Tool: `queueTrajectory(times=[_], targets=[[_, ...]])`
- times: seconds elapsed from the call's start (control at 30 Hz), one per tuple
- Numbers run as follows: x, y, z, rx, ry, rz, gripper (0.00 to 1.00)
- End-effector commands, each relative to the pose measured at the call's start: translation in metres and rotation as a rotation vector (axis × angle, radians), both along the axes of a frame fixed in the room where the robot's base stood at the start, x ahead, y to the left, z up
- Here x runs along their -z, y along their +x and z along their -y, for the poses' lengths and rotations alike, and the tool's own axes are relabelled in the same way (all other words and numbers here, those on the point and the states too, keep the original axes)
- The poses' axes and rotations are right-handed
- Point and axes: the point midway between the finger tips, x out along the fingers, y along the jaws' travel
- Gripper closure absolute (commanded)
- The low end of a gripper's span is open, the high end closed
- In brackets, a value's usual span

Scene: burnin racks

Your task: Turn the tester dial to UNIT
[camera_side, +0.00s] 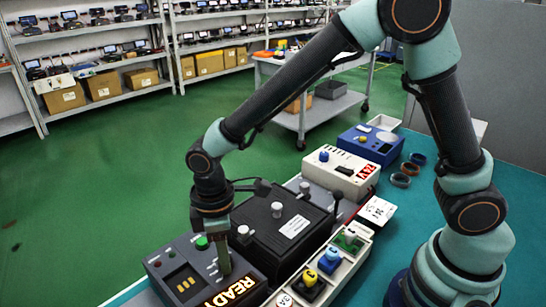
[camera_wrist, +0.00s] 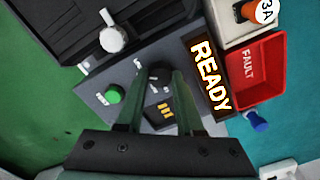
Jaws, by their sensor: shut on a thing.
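The tester (camera_side: 160,262) is a dark grey box at the lower left in the side view, with a lit READY display (camera_side: 235,291) and a green button (camera_side: 202,242). My gripper (camera_side: 224,268) reaches down onto its top. In the wrist view, my two fingers are shut on the dark round tester dial (camera_wrist: 159,70), one on each side. Small white marks are near the dial, but they are too small to read, and I cannot tell where it points. In the side view my fingers hide the dial.
A black lidded case (camera_side: 275,228) stands right behind the tester. A red FAULT bin (camera_wrist: 258,72) is beside the display in the wrist view. A tray with coloured knobbed units (camera_side: 325,262), a cream device (camera_side: 340,172) and a blue device (camera_side: 370,145) share the teal bench.

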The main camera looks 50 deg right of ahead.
Motion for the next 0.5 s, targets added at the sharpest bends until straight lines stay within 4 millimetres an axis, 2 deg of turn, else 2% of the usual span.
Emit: queueTrajectory(times=[0.5], targets=[[0.0011, 0.0022, 0.0029, 0.082, 0.002, 0.005, 1.00]])
